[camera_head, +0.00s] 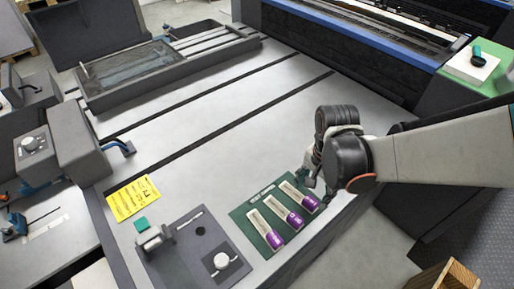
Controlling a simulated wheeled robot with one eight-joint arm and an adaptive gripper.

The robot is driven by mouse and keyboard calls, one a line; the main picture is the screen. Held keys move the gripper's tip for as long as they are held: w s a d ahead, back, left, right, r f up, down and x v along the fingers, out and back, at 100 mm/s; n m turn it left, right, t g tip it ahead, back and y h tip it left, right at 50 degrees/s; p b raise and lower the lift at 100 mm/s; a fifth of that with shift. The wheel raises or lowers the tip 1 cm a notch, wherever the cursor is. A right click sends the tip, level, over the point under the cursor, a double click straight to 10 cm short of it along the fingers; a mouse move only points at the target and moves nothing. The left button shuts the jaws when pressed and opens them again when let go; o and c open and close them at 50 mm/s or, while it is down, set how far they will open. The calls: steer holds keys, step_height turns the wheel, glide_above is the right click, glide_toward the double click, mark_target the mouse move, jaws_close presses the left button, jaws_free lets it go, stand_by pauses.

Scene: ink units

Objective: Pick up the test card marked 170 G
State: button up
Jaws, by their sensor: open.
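Three narrow test cards lie side by side on a dark green mat (241,214). There is a left card (265,230), a middle card (284,213) and a right card (299,196). Each is pale at its far end and purple at its near end. Their markings are too small to read, so I cannot tell which is 170 G. My gripper (311,183) is open, just right of the right card's far end. The fingers point down and are small in view. I cannot tell their exact height above the surface, and no card shows between them.
A grey plate with a knob (221,261) and a small block with a teal top (148,236) lie left of the mat. A yellow note (132,198) lies further left. The grey bench (210,140) beyond is mostly clear, crossed by dark slots. Its edge drops off right of the cards.

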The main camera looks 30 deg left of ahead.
mark_target(311, 201)
steer(key=f+b, duration=0.1)
steer(key=f, duration=0.1)
steer(key=f+b, duration=0.1)
steer(key=f, duration=0.2)
steer(key=f+b, duration=0.1)
steer(key=f, duration=0.2)
steer(key=shift+w+f, duration=0.1)
steer(key=shift+w, duration=0.15)
steer(key=c, duration=1.1)
